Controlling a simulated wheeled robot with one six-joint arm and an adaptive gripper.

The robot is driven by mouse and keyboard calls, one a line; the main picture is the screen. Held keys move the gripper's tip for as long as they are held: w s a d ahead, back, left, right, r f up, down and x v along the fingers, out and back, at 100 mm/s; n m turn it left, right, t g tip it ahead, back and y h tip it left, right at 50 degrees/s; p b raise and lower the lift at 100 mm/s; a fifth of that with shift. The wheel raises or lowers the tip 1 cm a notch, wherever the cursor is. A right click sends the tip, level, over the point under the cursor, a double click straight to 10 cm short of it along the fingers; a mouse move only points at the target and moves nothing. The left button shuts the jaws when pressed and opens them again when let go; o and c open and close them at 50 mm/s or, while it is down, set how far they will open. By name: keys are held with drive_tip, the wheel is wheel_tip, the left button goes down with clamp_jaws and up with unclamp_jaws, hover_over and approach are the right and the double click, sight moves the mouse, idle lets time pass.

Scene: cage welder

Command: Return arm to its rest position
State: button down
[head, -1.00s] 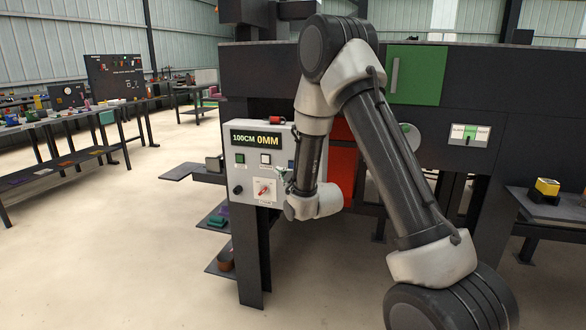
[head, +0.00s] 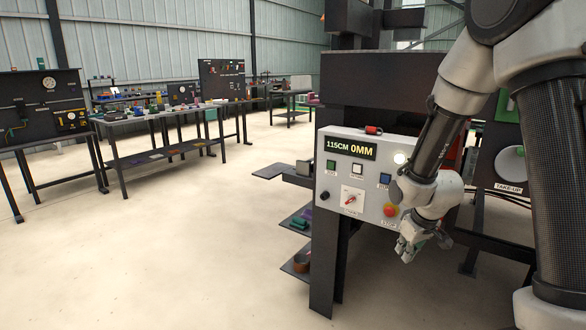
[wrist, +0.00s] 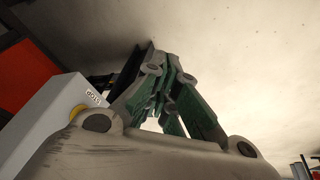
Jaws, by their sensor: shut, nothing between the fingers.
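My gripper (head: 408,254) hangs below my wrist at the lower right of the grey control panel (head: 335,160) in the head view. In the wrist view its green-sided fingers (wrist: 163,68) are drawn together with nothing held, over pale floor. My arm comes down from the upper right and covers part of the panel's right side. A red button on a yellow ring (head: 390,210) shows just left of and above the gripper. I cannot tell the gap between the gripper and the panel. The display (head: 351,147) reads 115CM 0MM.
The dark machine frame (head: 385,100) stands behind the panel, with a take-up plate (head: 510,188) at right. Dark shelves (head: 292,222) jut out left of the panel's post. Workbenches (head: 160,160) stand far left. Open pale floor (head: 190,260) lies at left and front.

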drive_tip(key=s+d+r+m, duration=0.2)
drive_tip(key=s+r, duration=0.9)
drive_tip(key=s, duration=0.1)
drive_tip(key=s+d+r+m, duration=0.2)
drive_tip(key=s+d+r, duration=0.1)
drive_tip(key=s+r, duration=0.9)
drive_tip(key=shift+s+r+t, duration=0.3)
idle(5.3)
